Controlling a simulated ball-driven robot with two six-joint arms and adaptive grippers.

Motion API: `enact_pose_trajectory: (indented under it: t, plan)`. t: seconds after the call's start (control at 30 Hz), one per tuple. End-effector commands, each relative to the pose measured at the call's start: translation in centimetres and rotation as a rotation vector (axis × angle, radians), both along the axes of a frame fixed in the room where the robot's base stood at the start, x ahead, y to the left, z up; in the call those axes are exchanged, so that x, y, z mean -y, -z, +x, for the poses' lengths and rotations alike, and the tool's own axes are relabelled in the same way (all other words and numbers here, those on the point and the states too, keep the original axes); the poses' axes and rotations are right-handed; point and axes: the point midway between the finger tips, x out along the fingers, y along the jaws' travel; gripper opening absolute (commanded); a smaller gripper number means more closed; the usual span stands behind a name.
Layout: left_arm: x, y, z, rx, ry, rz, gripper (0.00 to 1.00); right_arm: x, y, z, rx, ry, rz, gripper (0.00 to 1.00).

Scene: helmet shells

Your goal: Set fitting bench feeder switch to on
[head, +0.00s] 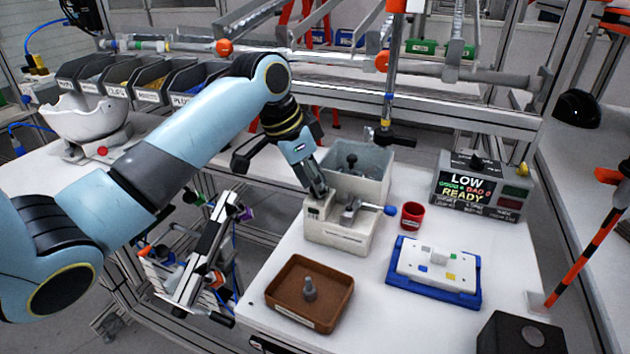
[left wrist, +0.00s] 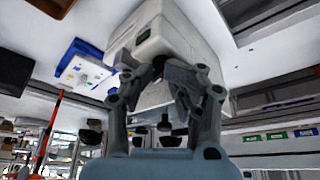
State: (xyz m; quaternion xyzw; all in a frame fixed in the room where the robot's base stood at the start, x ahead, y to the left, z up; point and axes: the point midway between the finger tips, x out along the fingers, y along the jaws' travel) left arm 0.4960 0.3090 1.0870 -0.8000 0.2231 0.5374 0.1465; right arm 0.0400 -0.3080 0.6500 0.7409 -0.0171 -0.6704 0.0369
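The bench feeder appears to be the beige-white box (head: 340,232) on the white bench, with a grey fitting and a blue-tipped lever (head: 390,210) on top. It also shows close up in the left wrist view (left wrist: 165,32). My left gripper (head: 318,191) points down at the left part of the box's top. In the left wrist view its two fingers (left wrist: 158,78) come close around a small dark part (left wrist: 158,65) on the box. I cannot tell whether they touch or grip it. The switch and its setting are not clear, partly hidden by my fingers. My right gripper is not in view.
A grey bin (head: 372,188) stands behind the box, a red cup (head: 412,214) right of it. A brown tray (head: 325,316) with a grey peg is in front; a blue tray (head: 467,296) lies right. A display box (head: 468,190) reading "LOW" and "READY" stands at the back right.

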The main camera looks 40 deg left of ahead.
Motion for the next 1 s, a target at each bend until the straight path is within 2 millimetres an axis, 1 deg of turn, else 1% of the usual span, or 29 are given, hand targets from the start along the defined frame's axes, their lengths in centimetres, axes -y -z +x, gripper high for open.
enact_pose_trajectory:
  t: [0.03,0.13,0.5,0.8,1.0]
  plan:
    - [0.1,0.1,-0.1,-0.004,0.001,-0.003,0.2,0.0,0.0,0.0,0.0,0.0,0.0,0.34]
    - [0.0,-0.3,-0.2,-0.004,0.001,-0.002,0.2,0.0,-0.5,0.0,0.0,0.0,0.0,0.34]
    - [-0.9,-2.8,-0.5,-0.001,0.0,0.001,0.2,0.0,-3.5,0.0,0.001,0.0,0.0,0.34]
    - [-1.8,-4.8,-0.9,-0.001,0.0,0.002,0.2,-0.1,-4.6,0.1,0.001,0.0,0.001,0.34]
    - [-2.3,-6.1,-1.2,0.002,0.0,0.003,0.2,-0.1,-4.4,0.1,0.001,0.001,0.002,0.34]
